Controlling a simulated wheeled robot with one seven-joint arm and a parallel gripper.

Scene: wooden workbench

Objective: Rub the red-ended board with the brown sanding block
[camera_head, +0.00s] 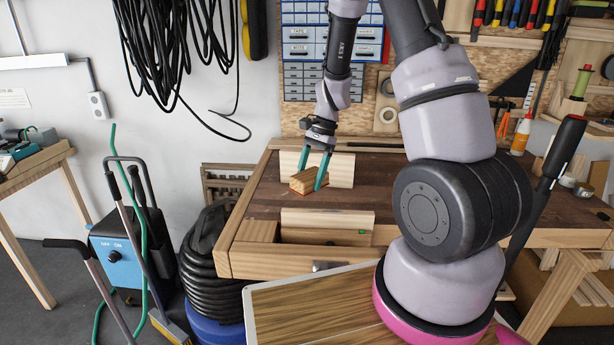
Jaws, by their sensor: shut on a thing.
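My gripper (311,177), with two teal fingers, is shut on the brown sanding block (308,183) over the left part of the bench top. The block sits between the two boards in the picture; I cannot tell whether it touches the bench. A pale board (341,170) stands on its edge behind the gripper and block, which partly cover it. A second pale board (326,217) is nearer, at the bench's front edge, with a green mark at its right end. I cannot make out a red end on either board.
The wooden workbench (385,197) has bare dark top to the right of the boards, partly hidden by my arm. Tools hang on the back wall, and an orange-white bottle (520,137) stands at the back right. A blue machine (117,262) and coiled black hose (207,255) are left of the bench.

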